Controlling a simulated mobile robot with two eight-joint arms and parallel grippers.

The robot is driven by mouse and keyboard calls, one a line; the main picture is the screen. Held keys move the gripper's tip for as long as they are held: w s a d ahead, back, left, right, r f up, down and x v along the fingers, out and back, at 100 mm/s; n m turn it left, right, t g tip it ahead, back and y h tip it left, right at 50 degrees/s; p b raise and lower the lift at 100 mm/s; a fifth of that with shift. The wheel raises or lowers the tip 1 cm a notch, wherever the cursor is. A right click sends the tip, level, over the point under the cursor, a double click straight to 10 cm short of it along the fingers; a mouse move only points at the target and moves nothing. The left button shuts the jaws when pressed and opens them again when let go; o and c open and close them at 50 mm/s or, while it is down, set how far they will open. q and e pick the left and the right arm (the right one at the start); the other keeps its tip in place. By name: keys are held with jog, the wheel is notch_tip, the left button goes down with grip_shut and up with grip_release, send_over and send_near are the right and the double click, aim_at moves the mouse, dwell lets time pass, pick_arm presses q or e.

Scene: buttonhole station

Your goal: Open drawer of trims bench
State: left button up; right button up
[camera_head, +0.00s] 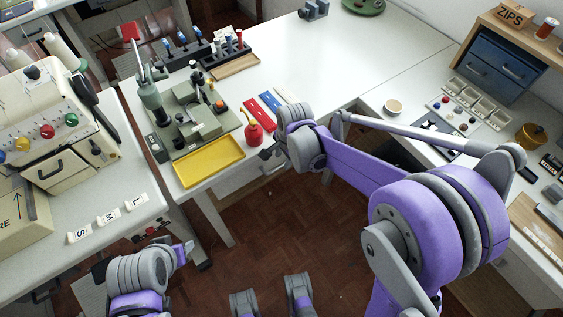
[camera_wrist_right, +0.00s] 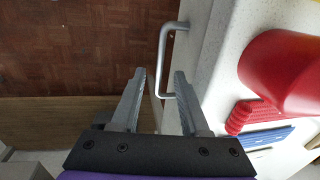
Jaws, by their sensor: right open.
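The white bench (camera_head: 305,70) has a pale drawer front (camera_head: 245,178) below its top, which looks flush with the bench. A grey metal bar handle (camera_wrist_right: 164,62) stands out from this front in the right wrist view. My right gripper (camera_wrist_right: 160,76) is open, with one finger on each side of the handle's near part. I cannot tell whether either finger touches the bar. In the head view, my right gripper (camera_head: 268,153) is at the bench's front edge, partly hidden by its wrist.
A red oil can (camera_head: 253,128) stands near the front edge, close to my right gripper; it also shows in the wrist view (camera_wrist_right: 285,70). A yellow tray (camera_head: 210,160) and a green machine lie left of it. Open brown floor (camera_head: 270,230) lies in front of the bench.

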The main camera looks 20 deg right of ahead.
aim_at(281, 165)
jog(key=shift+w+a+f, duration=0.1)
jog(key=shift+w+f, duration=0.1)
jog(key=shift+f, duration=0.8)
jog(key=shift+w+f, duration=0.2)
jog(key=shift+f, duration=0.75)
grip_shut()
